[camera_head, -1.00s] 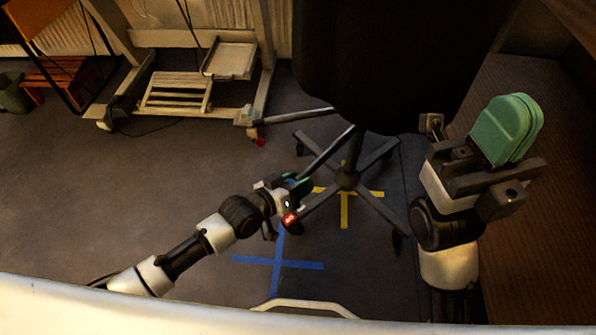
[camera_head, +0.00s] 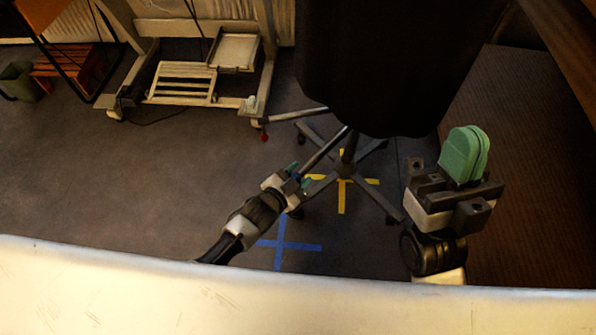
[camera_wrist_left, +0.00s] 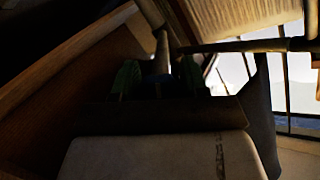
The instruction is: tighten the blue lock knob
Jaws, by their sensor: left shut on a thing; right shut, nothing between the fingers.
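The blue lock knob (camera_head: 297,178) is a small blue spot at my left gripper, mostly hidden by the fingers. In the left wrist view a faint blue patch (camera_wrist_left: 156,79) shows between the dark green fingers. My left gripper (camera_head: 299,174) is shut on it, low beside the dark metal bars under the black costume form (camera_head: 385,60). The left wrist view shows my left gripper (camera_wrist_left: 156,76) in front of an upright bar (camera_wrist_left: 161,45). My right gripper (camera_head: 466,152) is shut and empty, green fingers together pointing up, right of the form.
The form's stand has spreading legs (camera_head: 375,193) near a yellow floor cross (camera_head: 343,200). A blue tape cross (camera_head: 283,246) lies nearer. A pale wheeled frame (camera_head: 135,60) stands at the back left. A light edge (camera_head: 300,300) crosses the foreground. Open floor lies left.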

